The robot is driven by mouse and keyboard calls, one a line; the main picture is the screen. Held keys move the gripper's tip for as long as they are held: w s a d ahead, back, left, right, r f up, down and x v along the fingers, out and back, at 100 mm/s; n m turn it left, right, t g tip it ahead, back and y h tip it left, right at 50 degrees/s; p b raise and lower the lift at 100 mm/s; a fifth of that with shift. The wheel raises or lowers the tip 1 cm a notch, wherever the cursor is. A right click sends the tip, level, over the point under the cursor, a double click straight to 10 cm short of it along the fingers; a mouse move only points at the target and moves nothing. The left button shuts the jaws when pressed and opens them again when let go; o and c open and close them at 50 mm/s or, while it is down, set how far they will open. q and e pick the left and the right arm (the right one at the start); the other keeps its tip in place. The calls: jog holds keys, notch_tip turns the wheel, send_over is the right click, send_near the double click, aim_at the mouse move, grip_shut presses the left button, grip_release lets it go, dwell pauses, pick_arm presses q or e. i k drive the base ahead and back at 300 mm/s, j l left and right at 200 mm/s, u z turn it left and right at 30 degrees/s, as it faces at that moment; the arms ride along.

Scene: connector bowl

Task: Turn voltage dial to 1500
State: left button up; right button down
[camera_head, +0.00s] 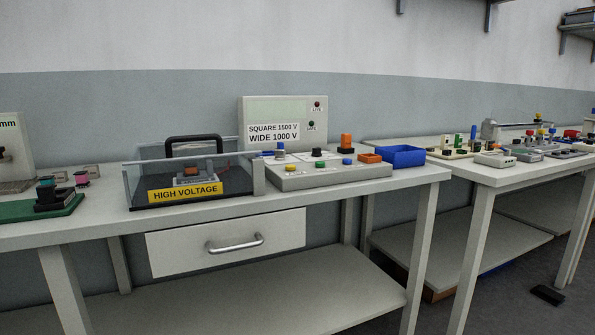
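A low grey control box (335,174) sits on the near bench. A black knob (318,153) on it may be the voltage dial; its scale and setting are too small to read. Behind it stands an upright panel (250,104) with the label "SQUARE 1500 V, WIDE 1000 V" (273,133). The panel has a red lamp marked LIVE (317,104) and a dark one below it. Left of the box is a clear-walled case (136,184) with a yellow HIGH VOLTAGE label (185,191) and a black handle. Neither gripper shows.
A blue bin (403,156) and orange pieces (346,142) are around the control box's right side. A green base (46,210) with a black part is at far left. A drawer (190,245) is under the bench. A second cluttered bench (488,173) stands to the right.

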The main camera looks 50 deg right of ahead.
aim_at(316, 151)
jog(key=z, duration=1.7)
jog(key=i, duration=0.1)
